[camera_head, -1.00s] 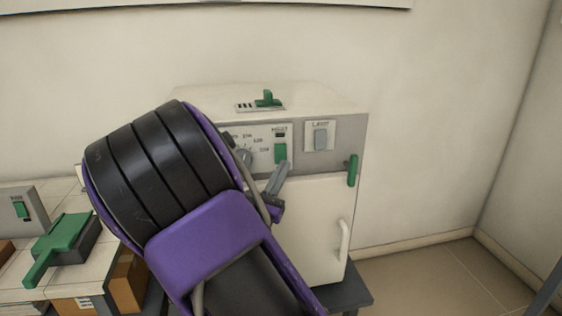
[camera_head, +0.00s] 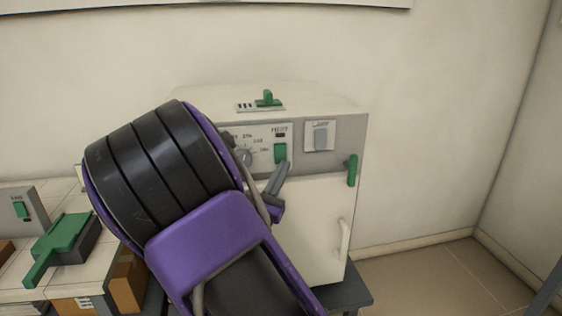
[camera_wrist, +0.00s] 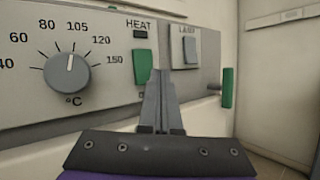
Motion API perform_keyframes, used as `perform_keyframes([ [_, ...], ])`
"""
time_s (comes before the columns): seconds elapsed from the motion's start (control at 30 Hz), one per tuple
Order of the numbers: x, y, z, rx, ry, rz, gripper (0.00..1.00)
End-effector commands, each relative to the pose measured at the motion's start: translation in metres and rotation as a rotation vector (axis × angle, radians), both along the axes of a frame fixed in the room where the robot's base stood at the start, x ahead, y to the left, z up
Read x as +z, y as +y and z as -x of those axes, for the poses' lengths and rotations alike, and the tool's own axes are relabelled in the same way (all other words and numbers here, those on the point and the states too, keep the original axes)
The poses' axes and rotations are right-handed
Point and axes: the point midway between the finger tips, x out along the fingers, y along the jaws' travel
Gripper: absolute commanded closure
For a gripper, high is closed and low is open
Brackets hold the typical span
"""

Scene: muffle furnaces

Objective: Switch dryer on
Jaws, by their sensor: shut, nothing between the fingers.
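The dryer (camera_head: 305,222) is a white box with a grey control panel. Its green HEAT switch (camera_head: 281,153) sits below a small dark indicator window; the switch also shows in the wrist view (camera_wrist: 143,67). A grey temperature dial (camera_wrist: 67,73) marked in °C is left of it. Contact cannot be told.
A green door latch (camera_head: 352,170) and white door handle (camera_head: 344,240) are at the dryer's right side. A green slider (camera_head: 267,99) is on top. A bench at left holds a green-lidded device (camera_head: 62,240) and a grey switch box (camera_head: 22,212). Floor at right is clear.

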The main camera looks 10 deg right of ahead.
Motion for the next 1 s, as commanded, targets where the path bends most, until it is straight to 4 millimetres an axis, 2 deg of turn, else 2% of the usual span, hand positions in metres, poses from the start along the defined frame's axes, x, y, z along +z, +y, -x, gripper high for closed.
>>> perform_keyframes([
  [0.53,0.0000,-0.0001,-0.0001,0.000,0.000,0.000,1.00],
  [1.0,-0.0012,0.0001,-0.0085,0.000,0.000,0.000,1.00],
])
